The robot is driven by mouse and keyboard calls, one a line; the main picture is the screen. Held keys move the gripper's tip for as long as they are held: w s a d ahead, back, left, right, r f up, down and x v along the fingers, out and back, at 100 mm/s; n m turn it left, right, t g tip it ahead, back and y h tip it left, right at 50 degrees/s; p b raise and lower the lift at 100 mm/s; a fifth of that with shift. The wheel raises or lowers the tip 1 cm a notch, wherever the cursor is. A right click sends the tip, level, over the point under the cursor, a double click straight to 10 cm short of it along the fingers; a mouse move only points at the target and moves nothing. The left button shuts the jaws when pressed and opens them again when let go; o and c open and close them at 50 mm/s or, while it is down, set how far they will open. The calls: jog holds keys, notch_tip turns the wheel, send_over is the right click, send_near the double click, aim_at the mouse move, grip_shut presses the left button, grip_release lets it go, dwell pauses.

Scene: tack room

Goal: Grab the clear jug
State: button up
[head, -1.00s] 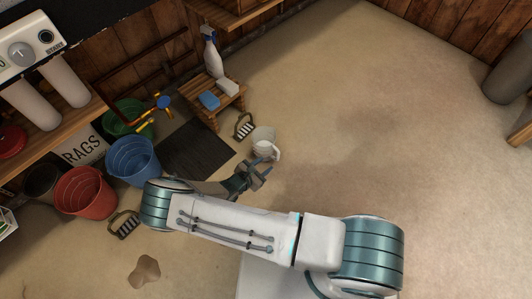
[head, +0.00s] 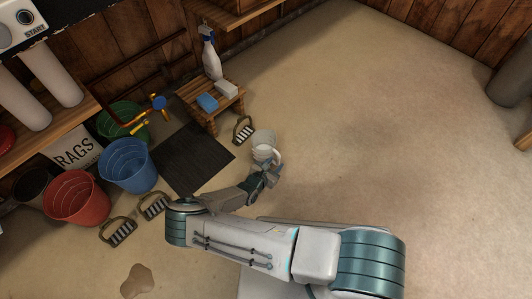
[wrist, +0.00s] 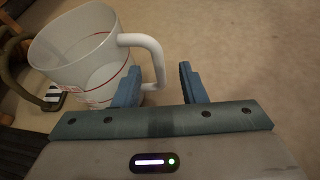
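The clear jug (head: 263,141) stands upright on the floor, right of the black mat. In the wrist view the clear jug (wrist: 83,58) is at the upper left, translucent with red line markings and a white handle on its right side. My gripper (head: 265,174) is at the near side of the jug. In the wrist view my gripper (wrist: 168,85) is open, its two blue fingers apart. The left finger is at the lower part of the handle, and the handle's end reaches toward the gap. I cannot tell whether they touch.
A slatted wooden stool (head: 190,92) holds a spray bottle (head: 209,52) and a blue sponge (head: 207,102). Blue (head: 128,166) and red (head: 76,198) buckets stand left. The floor to the right is clear.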

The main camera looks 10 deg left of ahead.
aim_at(278, 160)
jog(key=b+x, duration=0.2)
jog(key=x, duration=0.1)
jog(key=shift+w+f, duration=0.25)
jog(key=shift+f, duration=0.05)
jog(key=shift+w+d, duration=0.2)
jog(key=shift+w, duration=0.15)
grip_shut()
jog(key=shift+r, duration=0.1)
